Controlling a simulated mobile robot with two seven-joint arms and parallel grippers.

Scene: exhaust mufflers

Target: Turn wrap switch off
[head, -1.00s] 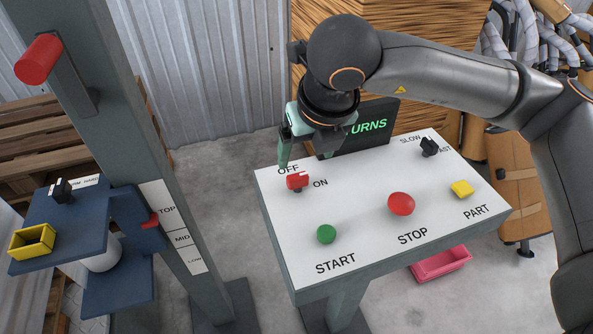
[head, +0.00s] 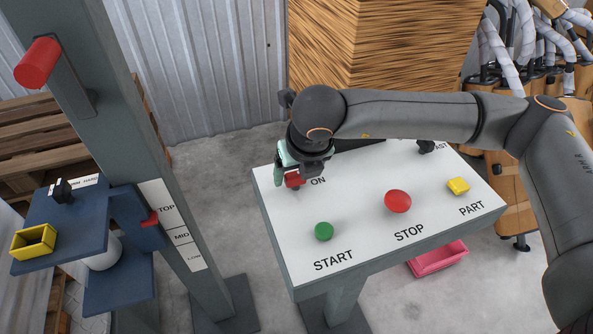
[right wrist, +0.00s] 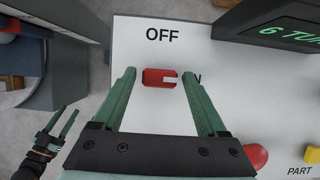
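The red wrap switch (head: 293,180) sits at the far left corner of the white panel, between the words OFF and ON. In the right wrist view the switch (right wrist: 159,78) lies flat, with a pale notch on its right side, facing ON. My right gripper (right wrist: 159,75) is open, with one green finger on each side of the switch and gaps visible between. In the head view the right gripper (head: 289,172) covers the OFF label and part of the switch. My left gripper (right wrist: 67,114) shows in the right wrist view, its fingers apart and empty.
A grey post (head: 150,130) stands to the left.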

